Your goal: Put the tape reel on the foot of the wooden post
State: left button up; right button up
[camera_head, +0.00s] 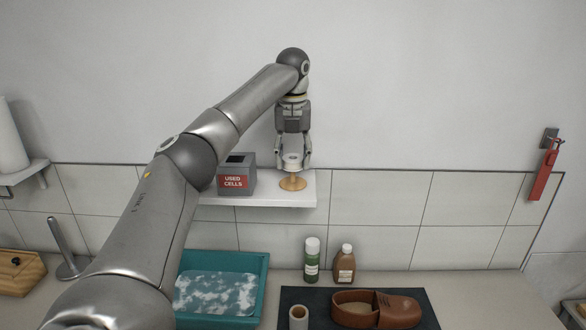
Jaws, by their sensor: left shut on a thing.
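My left gripper (293,166) points down over the wall shelf (265,201). Its fingers are shut on a pale ring-like thing (292,158), which looks like the tape reel. The wooden post stands on the shelf directly below, with its round tan foot (293,184) in view. The reel is at the upper part of the post, above the foot, with a gap between them. I cannot tell for sure whether the post passes through the reel's hole. My right gripper is out of view.
A grey "USED CELLS" box (236,178) stands on the shelf left of the post. Below are a teal tray (262,275), a green bottle (312,262), a brown bottle (345,265), and a dark mat (318,297) bearing a leather case (395,312) and a small roll (298,318).

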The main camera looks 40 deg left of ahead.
aim_at(293, 182)
pick_arm(q)
jog(key=shift+a+f, duration=0.1)
jog(key=shift+f, duration=0.5)
notch_tip(293, 182, down, 2)
jog(key=shift+f+p, duration=0.1)
jog(key=shift+p, duration=0.4)
jog(key=shift+f, duration=0.45)
jog(key=shift+f, duration=0.15)
jog(key=o, duration=0.9)
jog(key=shift+c, duration=0.2)
